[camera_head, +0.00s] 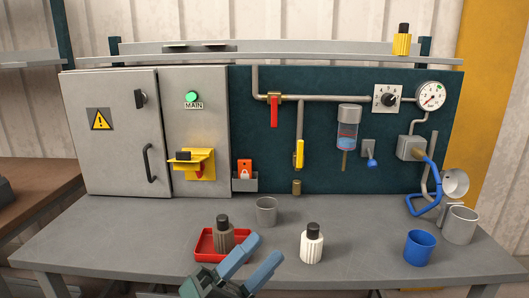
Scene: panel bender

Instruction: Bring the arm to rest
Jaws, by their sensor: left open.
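My left gripper (252,262) is at the bottom centre of the head view, low over the front of the grey bench (140,235). Its two blue-grey fingers are apart, with nothing seen between them. It is just in front of and to the right of a red tray (204,246), and partly covers the tray's right side. A grey-brown ribbed bottle with a black cap (223,238) stands upright in the tray. A white ribbed bottle (312,245) stands to the right of the gripper, apart from it. My right gripper does not show.
A grey cup (266,211) stands behind the tray. A blue cup (419,248) and a grey cup (460,225) are at the right. A cabinet (112,135) and a dark panel (330,180) with pipes, valves and a gauge (430,96) stand behind. The bench's left part is clear.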

